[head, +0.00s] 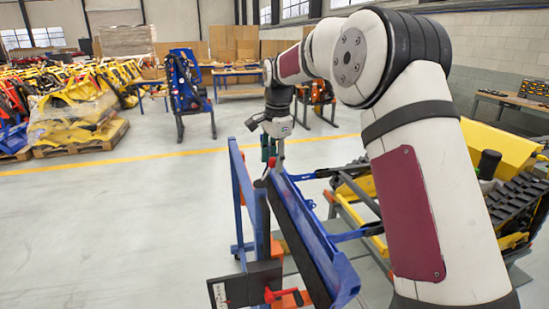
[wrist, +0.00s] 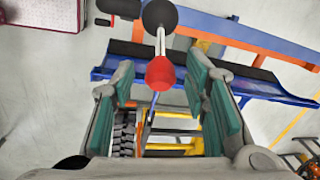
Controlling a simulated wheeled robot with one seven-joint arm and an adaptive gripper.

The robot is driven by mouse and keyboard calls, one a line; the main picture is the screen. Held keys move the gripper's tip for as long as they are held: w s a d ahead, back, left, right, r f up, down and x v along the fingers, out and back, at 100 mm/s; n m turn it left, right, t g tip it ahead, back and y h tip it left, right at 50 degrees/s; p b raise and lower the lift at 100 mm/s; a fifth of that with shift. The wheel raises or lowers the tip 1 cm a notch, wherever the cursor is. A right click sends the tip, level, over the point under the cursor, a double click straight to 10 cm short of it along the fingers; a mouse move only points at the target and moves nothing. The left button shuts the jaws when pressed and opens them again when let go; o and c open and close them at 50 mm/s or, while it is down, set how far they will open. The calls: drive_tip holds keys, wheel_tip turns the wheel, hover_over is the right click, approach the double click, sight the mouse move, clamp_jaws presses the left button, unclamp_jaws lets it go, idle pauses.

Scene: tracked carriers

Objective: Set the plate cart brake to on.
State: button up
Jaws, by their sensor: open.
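The plate cart (head: 240,195) is a blue frame with orange parts in the lower middle of the head view. A lever with a red ball knob (wrist: 160,73), a bright steel shaft (wrist: 161,42) and a black round hub is in the wrist view; I take it as the brake lever, though no label shows. The knob also shows small in the head view (head: 271,162). My gripper (wrist: 160,80) is open. Its teal-padded fingers stand on either side of the knob, with visible gaps. In the head view my gripper (head: 273,148) is above the cart's far end.
A long blue trough (head: 318,245) runs along the cart. A red crank handle (head: 283,294) sits at its near end. Yellow machinery with black tracks (head: 512,205) stands at the right, partly behind my arm. Open grey floor (head: 120,220) lies to the left.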

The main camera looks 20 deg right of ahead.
clamp_jaws()
drive_tip(key=shift+a, duration=0.1)
drive_tip(key=shift+w+a+r+h+b, duration=0.1)
drive_tip(key=shift+a+r+h+b, duration=0.05)
drive_tip(key=shift+a+h+b, duration=0.55)
drive_tip(key=shift+w+a+r+h+b, duration=0.15)
drive_tip(key=shift+a+h+b, duration=0.35)
drive_tip(key=shift+h, duration=0.3)
drive_tip(key=a+h, duration=0.1)
drive_tip(key=a+h+b, duration=0.1)
drive_tip(key=h, duration=0.1)
drive_tip(key=shift+s+a+r+n+h+b, duration=0.1)
drive_tip(key=shift+a+n+h+b, duration=0.2)
drive_tip(key=shift+a, duration=0.1)
drive_tip(key=shift+s+a+f+h+b, duration=0.1)
drive_tip(key=shift+a+f+h+b, duration=0.1)
drive_tip(key=shift+a+h, duration=0.55)
drive_tip(key=shift+w+a+f+h+b, duration=0.1)
drive_tip(key=shift+a+f+h+b, duration=0.3)
drive_tip(key=shift+h, duration=0.65)
drive_tip(key=shift+s+a+h+b, duration=0.1)
drive_tip(key=shift+a+h, duration=0.6)
drive_tip(key=shift+h, duration=0.2)
